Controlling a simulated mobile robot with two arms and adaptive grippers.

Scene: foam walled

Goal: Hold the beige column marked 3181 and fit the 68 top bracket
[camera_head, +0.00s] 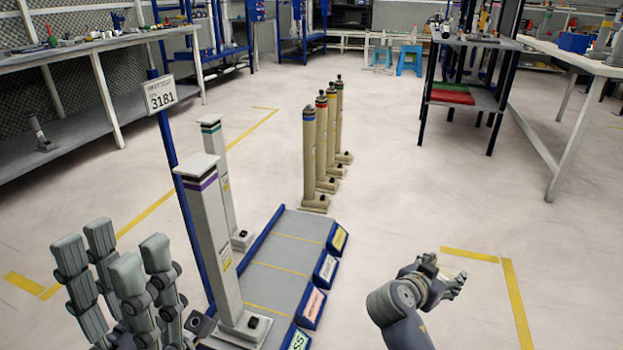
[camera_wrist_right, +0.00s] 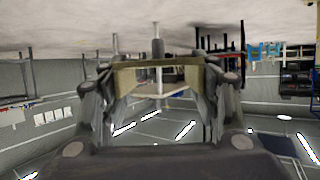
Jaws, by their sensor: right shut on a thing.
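A sign reading 3181 (camera_head: 161,94) stands on a blue post at the left. In front of it is a pale upright column with a purple band (camera_head: 208,220); its own label is too small to read. My left gripper (camera_head: 112,255) is at the lower left, fingers spread, left of this column and apart from it. My right gripper (camera_head: 447,275) is at the lower right, well away from the columns. It also shows in the right wrist view (camera_wrist_right: 160,80), shut on a tan bracket (camera_wrist_right: 128,78). No number is readable on the bracket.
A green-banded pale column (camera_head: 215,170) stands behind the purple-banded one. Several tan columns (camera_head: 309,150) stand in a row at the middle. A grey platform with blue edges (camera_head: 282,250) lies beside the purple-banded column. Floor between the platform and my right gripper is clear.

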